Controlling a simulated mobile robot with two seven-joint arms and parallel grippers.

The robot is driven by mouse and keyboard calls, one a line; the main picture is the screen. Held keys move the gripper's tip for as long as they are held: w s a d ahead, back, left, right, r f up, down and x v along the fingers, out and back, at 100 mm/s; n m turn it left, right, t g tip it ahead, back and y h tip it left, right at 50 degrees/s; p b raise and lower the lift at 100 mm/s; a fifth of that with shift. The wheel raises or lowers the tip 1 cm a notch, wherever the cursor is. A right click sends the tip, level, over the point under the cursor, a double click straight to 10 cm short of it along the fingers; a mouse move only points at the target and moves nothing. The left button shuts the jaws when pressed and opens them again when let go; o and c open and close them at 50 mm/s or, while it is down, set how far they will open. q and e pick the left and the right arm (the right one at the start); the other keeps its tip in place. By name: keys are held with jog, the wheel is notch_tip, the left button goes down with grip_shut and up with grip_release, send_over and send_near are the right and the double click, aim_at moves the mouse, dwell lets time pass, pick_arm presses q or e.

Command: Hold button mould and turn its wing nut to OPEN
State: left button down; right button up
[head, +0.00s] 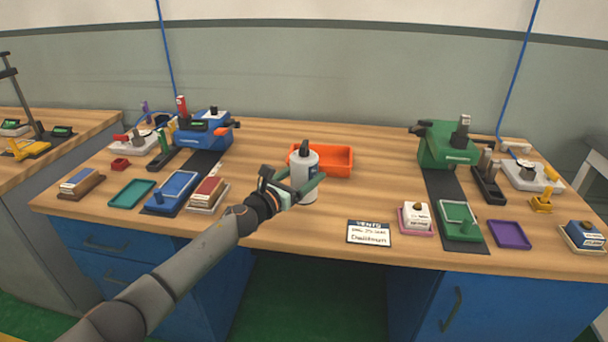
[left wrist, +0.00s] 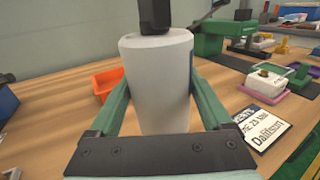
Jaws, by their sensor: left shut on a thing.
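My left gripper (head: 300,190) is shut on a pale grey cylinder (head: 305,165) with a black top. In the left wrist view, the green fingers flank the cylinder (left wrist: 158,85) on both sides and it stands upright between them. I cannot tell whether its base touches the table. A small white block with a brownish piece on top (head: 415,213) sits on a pink base to the right. No piece is clearly marked as the button mould, and I cannot make out a wing nut or the word OPEN. My right gripper is not in view.
An orange tray (head: 337,160) is just behind the cylinder. A white label card (head: 369,233) lies at the front edge. A blue machine (head: 205,132) stands left and a green machine (head: 445,147) right, with small trays and blocks around them.

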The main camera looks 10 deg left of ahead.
pick_arm(q)
jog(key=shift+f+b, duration=0.35)
jog(key=shift+b, duration=0.1)
jog(key=shift+f, duration=0.1)
jog(key=shift+f+b, duration=0.35)
jog(key=shift+b, duration=0.1)
jog(key=shift+f+b, duration=1.05)
jog(key=shift+f+b, duration=0.35)
jog(key=shift+f, duration=0.15)
jog(key=shift+f+b, duration=0.2)
jog(key=shift+b, duration=0.15)
